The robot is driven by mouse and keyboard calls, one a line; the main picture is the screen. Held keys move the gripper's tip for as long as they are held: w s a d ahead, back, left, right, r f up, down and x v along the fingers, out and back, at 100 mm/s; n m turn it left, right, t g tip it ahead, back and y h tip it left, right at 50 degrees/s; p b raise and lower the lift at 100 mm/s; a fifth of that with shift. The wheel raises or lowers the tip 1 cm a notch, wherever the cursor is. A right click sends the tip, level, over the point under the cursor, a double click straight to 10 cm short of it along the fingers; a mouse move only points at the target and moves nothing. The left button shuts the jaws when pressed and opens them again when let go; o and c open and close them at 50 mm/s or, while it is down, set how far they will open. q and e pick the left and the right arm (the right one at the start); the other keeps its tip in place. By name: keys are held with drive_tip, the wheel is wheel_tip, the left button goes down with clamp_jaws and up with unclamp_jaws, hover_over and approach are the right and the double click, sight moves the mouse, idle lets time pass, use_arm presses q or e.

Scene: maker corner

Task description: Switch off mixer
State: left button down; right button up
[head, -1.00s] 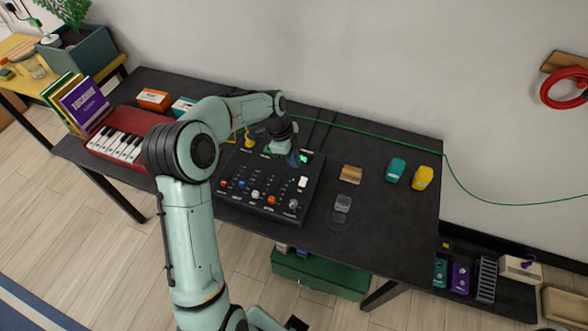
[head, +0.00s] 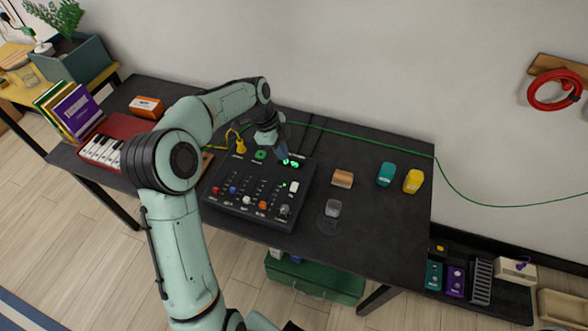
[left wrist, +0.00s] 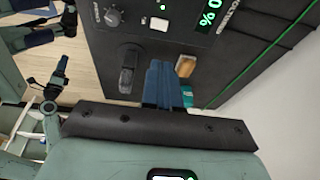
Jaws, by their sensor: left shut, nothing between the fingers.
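The mixer (head: 232,203) is a black box with coloured knobs, sliders and a white button (head: 294,187), lying on the dark table. Its display (head: 291,163) glows green near the back right corner, and a small green light shows beside the white button. My left gripper (head: 283,156) is shut and empty, pointing down at the back edge of the mixer by the display. In the left wrist view its blue fingers (left wrist: 163,72) are together, with the button (left wrist: 159,24) and lit display (left wrist: 210,14) beyond them. Contact cannot be told. Dark blue finger-like parts show at the left edge, perhaps my right gripper (left wrist: 25,38).
A red keyboard (head: 128,125) stands left of the mixer. A wooden block (head: 342,178), a grey-topped object (head: 332,208), a teal item (head: 386,174) and a yellow item (head: 413,181) stand to its right. A green cable (head: 380,148) runs along the back.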

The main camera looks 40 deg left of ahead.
use_arm(q)
approach(297, 185)
drive_tip(key=x, duration=0.5)
drive_tip(key=shift+d, duration=0.15)
drive_tip(key=shift+w+f, duration=0.1)
drive_tip(key=shift+f, duration=0.4)
use_arm(e)
drive_tip(key=shift+w+d+r, duration=0.15)
drive_tip(key=shift+w+d, duration=0.15)
drive_tip(key=shift+d, duration=0.05)
